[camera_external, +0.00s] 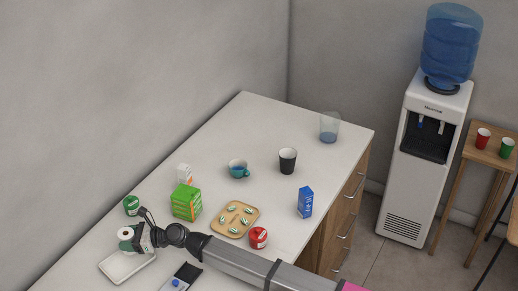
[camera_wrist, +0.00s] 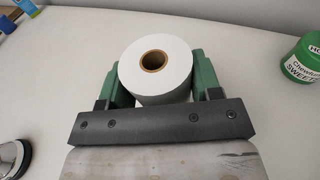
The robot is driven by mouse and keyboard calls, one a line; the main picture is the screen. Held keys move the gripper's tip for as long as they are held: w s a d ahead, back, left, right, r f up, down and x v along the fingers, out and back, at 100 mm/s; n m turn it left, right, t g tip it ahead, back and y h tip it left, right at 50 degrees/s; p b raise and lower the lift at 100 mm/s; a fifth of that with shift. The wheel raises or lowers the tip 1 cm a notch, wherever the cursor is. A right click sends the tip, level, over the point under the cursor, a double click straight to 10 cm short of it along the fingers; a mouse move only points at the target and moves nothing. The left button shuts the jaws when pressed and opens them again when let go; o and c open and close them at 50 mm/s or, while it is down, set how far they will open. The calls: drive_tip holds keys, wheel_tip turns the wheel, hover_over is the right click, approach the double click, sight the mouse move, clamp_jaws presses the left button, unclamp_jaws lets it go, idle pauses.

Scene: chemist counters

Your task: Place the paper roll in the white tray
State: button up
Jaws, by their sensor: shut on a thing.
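The white paper roll (camera_external: 125,232) with a brown core is at the lower left of the outside view. It also shows upright in the wrist view (camera_wrist: 172,78), between the two green fingers. My gripper (camera_external: 130,242) is shut on the roll's sides, as the wrist view shows (camera_wrist: 157,85). The white tray (camera_external: 118,273) lies on the counter just in front of and below the roll in the outside view. Its visible part looks empty. The tray is not clearly seen in the wrist view. The exact height of the roll above the counter cannot be told.
A green tub (camera_external: 131,205) stands just behind the roll. A green box (camera_external: 186,202), a wooden board with several capsules (camera_external: 236,219) and a red tub (camera_external: 258,238) stand to the right. A scale (camera_external: 181,278) lies right of the tray. Cups stand farther back.

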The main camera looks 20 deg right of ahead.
drive_tip(key=shift+f, duration=2)
drive_tip(key=shift+f, duration=0.15)
drive_tip(key=o, duration=1)
drive_tip(key=shift+o, duration=0.2)
drive_tip(key=shift+r, duration=0.2)
drive_tip(key=v, duration=1.2)
